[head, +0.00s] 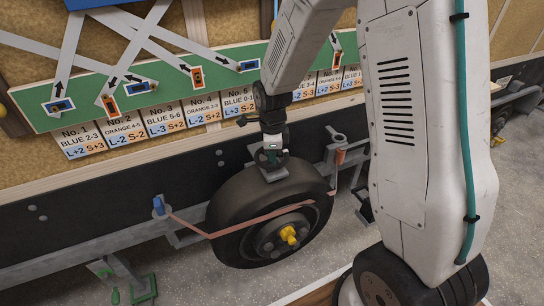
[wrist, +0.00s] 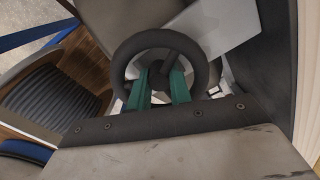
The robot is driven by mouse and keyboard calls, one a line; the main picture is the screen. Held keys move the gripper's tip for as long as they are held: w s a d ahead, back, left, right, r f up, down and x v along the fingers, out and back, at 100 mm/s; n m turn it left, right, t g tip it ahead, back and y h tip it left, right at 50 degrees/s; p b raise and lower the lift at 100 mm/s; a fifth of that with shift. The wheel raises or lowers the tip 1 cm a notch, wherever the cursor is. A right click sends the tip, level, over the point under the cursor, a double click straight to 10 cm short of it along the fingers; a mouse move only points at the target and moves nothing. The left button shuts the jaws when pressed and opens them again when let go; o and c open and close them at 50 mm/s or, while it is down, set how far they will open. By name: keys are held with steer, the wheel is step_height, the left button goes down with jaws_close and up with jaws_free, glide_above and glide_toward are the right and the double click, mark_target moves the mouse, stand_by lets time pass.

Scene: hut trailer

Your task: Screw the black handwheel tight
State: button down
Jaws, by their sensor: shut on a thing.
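The black handwheel (wrist: 203,66) shows as a dark ring in the middle of the wrist view. My gripper (wrist: 161,76) has its two green fingers reaching across the ring into its opening, and they are shut on the handwheel. The fingertips lie near its hub and spoke, and the exact contact is partly hidden. In the head view, the handwheel (head: 261,158) is small and dark above the top of the tyre, with my gripper (head: 271,152) at it from above. How tight it sits cannot be told.
The black tyre (head: 232,205) has a yellow hub part (head: 289,235). A reddish strap (head: 185,222) runs across it from a blue pin (head: 158,206) on the left to an orange part (head: 340,156) on the right. A green board (head: 215,75) with numbered cards hangs on the wall behind.

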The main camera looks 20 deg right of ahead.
steer(key=shift+w+r, duration=0.1)
steer(key=c, duration=1.6)
jaws_free()
steer(key=shift+o, duration=0.2)
step_height(320, 180, up, 8)
steer(key=shift+f, duration=0.1)
